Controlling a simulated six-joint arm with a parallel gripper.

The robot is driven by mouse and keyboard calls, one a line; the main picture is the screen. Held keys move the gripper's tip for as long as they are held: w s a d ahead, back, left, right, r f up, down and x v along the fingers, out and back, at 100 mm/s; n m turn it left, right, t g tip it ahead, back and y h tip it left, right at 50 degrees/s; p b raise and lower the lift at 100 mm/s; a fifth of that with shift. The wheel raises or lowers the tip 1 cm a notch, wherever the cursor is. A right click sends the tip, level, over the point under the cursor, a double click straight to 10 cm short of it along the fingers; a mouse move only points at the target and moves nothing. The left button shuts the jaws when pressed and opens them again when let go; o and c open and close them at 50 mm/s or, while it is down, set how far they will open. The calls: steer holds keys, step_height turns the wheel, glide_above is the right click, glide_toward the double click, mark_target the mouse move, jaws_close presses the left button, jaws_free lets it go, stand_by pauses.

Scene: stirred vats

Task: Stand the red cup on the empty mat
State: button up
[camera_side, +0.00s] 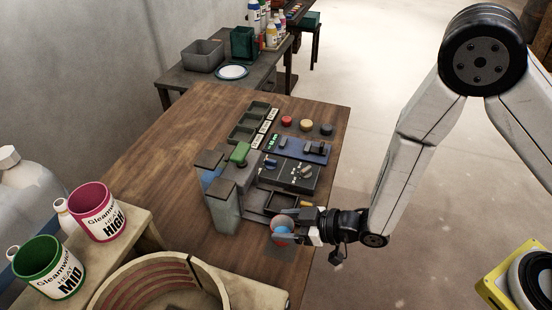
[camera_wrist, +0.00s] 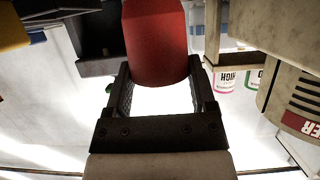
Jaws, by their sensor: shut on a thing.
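The red cup (camera_side: 280,222) is at the front right of the wooden table, with blue contents showing in its mouth in the side view. My gripper (camera_side: 290,231) is shut on it from the right. In the wrist view the red cup (camera_wrist: 155,45) sits between the two fingers of my gripper (camera_wrist: 158,80). A dark square mat (camera_side: 280,251) shows below and around the cup near the table's front right edge. I cannot tell whether the cup touches the mat or is just above it, as the gripper and cup hide part of it.
Blue-grey vats (camera_side: 223,212) with dark lids stand left of the cup. A dark panel with small parts (camera_side: 290,176) and an open tray (camera_side: 262,201) lie behind it. A large round tub (camera_side: 160,285) is at the front left. The table's left side is clear.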

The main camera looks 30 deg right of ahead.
steer(key=shift+f, duration=1.4)
steer(key=shift+f, duration=0.15)
steer(key=o, duration=1.2)
steer(key=shift+c, duration=0.2)
steer(key=shift+r, duration=0.2)
steer(key=v, duration=0.7)
steer(key=shift+s+d, duration=0.15)
steer(key=shift+d, duration=0.05)
steer(key=shift+r, duration=0.1)
